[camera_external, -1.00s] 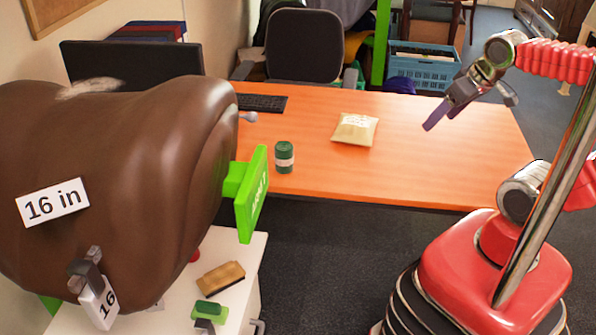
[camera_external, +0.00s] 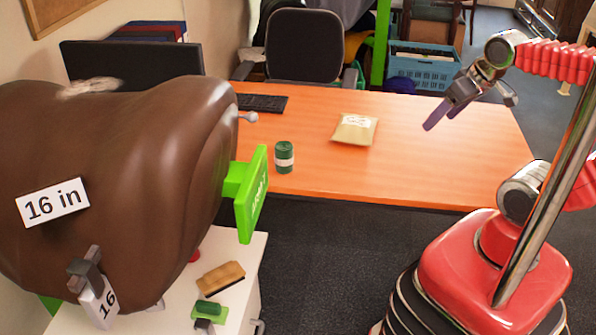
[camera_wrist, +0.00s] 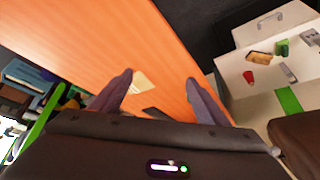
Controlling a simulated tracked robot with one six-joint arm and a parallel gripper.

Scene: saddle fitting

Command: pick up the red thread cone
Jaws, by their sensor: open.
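The red thread cone (camera_wrist: 248,77) stands on the white cabinet top in the wrist view, right of my fingers and well apart from them. In the outside view only a small red part (camera_external: 194,257) shows beside the brown saddle, which hides the rest. My gripper (camera_external: 441,112) is open and empty, raised above the right part of the orange desk. Its two fingers (camera_wrist: 159,80) are spread apart in the wrist view, with nothing between them but the desk and a packet below.
The brown saddle (camera_external: 130,180) with a green plate (camera_external: 252,195) overhangs the white cabinet (camera_external: 240,285). A brush (camera_external: 221,277) and a green block (camera_external: 209,309) lie near the cone. The orange desk (camera_external: 430,165) carries a green tin (camera_external: 284,157) and a tan packet (camera_external: 354,129).

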